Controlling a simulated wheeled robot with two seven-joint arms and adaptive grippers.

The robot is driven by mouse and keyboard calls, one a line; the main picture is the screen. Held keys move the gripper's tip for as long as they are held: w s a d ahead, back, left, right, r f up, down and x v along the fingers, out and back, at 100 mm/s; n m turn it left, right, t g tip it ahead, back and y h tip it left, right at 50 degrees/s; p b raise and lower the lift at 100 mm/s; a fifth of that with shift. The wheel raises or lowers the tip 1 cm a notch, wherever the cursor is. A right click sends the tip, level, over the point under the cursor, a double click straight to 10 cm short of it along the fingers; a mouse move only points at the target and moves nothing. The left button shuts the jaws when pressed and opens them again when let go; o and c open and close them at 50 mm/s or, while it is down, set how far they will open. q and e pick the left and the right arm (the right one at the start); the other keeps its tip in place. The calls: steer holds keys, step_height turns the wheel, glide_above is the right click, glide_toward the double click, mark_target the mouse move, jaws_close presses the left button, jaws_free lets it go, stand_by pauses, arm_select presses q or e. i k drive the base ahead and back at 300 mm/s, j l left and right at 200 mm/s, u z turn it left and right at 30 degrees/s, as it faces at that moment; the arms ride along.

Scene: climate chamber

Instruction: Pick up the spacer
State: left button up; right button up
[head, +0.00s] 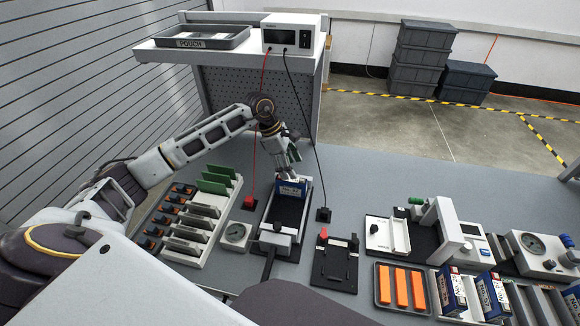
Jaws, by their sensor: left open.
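My left gripper (288,166) reaches in from the left and is open, pointing down just above and behind a blue labelled block (291,188). The block stands at the far end of a black-bedded fixture (287,211). I cannot tell whether the fingers touch the block. No label marks a spacer; three orange bars (402,287) lie side by side in a grey tray (425,309) at the front right, and these may be spacers. The left gripper is well away from them. My right gripper is not in view.
A black plate (336,262), a white press (444,228) and more blue blocks (451,292) are right. Red and black cables hang near the arm. The back right bench is clear.

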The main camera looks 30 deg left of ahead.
mark_target(184, 248)
steer(key=k, duration=2)
